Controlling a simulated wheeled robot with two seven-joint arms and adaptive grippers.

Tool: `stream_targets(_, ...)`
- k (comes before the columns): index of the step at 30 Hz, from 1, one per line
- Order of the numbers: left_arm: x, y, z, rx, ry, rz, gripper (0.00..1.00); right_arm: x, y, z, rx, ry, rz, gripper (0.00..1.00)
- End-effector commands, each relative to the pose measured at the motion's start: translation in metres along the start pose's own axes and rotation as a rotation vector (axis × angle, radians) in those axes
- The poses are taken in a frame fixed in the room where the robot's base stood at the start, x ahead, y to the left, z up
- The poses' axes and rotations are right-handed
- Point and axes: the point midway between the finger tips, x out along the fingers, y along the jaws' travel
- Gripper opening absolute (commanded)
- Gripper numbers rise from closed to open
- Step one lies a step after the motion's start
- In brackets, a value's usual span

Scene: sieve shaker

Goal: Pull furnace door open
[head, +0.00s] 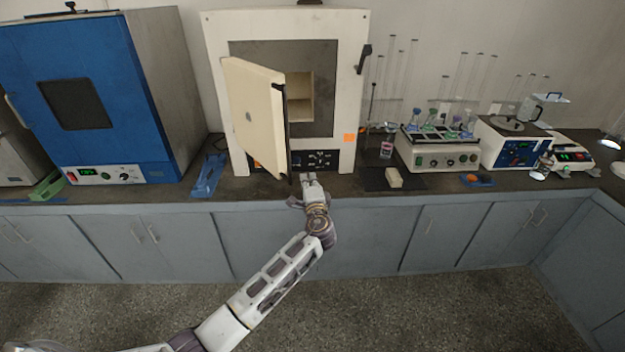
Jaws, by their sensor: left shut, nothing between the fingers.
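The furnace (220,22) is a cream-white box on the counter, with a grey front frame and a small control panel low on its face. Its door (254,112) is a thick cream slab, hinged at the left and swung part way open toward me. The pale chamber (300,97) shows past the door's free edge. My left gripper (309,178) is just below and right of the door's lower free corner, in front of the control panel. It is shut and looks empty. I cannot tell whether it touches the door. My right gripper is not in view.
A blue oven (125,90) stands left of the furnace, with a blue tray-like item (208,176) between them. The grey counter edge runs along the front.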

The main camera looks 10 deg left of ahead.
Motion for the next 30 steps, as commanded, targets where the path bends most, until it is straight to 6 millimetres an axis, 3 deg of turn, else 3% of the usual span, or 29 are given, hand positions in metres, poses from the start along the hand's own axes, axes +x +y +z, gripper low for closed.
stream_targets(12, -0.008, -0.001, 0.023, 0.001, 0.0, 0.0, 0.0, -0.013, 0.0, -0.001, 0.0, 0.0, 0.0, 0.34)
stream_targets(30, -0.007, 0.0, 0.025, 0.0, -0.002, 0.0, 0.0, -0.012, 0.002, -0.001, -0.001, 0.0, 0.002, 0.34)
